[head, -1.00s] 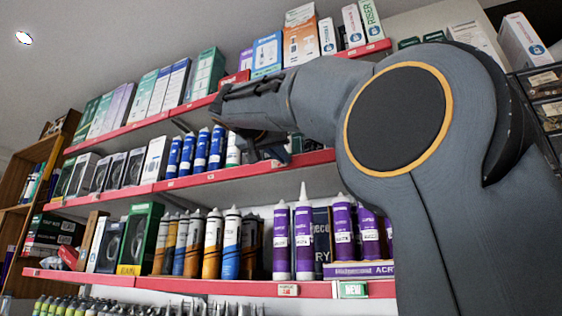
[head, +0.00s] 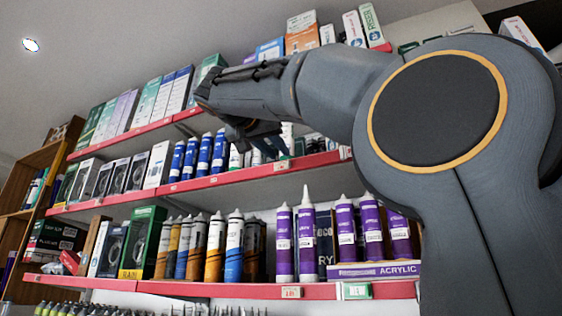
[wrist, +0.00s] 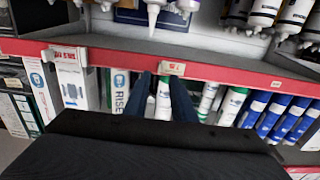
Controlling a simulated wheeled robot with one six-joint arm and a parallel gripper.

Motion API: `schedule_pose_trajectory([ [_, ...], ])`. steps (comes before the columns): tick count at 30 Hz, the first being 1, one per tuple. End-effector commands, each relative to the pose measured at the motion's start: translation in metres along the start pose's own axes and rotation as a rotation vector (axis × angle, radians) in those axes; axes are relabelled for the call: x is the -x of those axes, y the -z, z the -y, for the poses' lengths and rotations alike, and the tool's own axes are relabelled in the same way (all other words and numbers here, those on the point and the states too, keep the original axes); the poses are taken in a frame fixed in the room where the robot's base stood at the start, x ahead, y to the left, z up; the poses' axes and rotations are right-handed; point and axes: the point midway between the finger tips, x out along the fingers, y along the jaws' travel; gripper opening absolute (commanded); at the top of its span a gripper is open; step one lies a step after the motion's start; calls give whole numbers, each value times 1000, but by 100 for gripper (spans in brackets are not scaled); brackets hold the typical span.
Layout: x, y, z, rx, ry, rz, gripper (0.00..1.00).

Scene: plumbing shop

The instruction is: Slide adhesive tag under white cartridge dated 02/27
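My gripper (wrist: 159,80) has its two dark fingers apart, with nothing seen held between them, at the red edge of the middle shelf. The wrist view is upside down. A price tag (wrist: 172,68) sits on that edge by the fingertips; it also shows in the head view (head: 284,166). A white cartridge with a green band (wrist: 163,105) shows behind the gap between the fingers. More white-and-green cartridges (wrist: 208,97) stand beside it; one shows in the head view (head: 235,158), partly hidden by my arm. I cannot read the dates or tell which cartridge has 02/27.
Blue cartridges (head: 204,154) stand beside the white ones, and white boxes (wrist: 75,85) on their other side. Purple cartridges (head: 306,240) fill part of the shelf below. Boxes (head: 302,38) crowd the shelf above. Another tag (wrist: 70,55) is on the same edge.

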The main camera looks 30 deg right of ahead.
Motion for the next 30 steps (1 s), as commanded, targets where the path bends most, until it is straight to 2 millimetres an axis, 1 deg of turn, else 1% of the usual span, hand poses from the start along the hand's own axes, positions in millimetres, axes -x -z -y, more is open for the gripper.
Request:
schedule_pose_trajectory([
  [1,7,-1,2,0,4,0,23],
  [3,14,-1,2,1,3,-1,23],
  [9,23,0,0,0,1,0,23],
  [26,23,0,0,1,0,0,23],
  [28,22,-4,3,12,4,6,23],
  [30,18,-17,13,42,18,23,23],
])
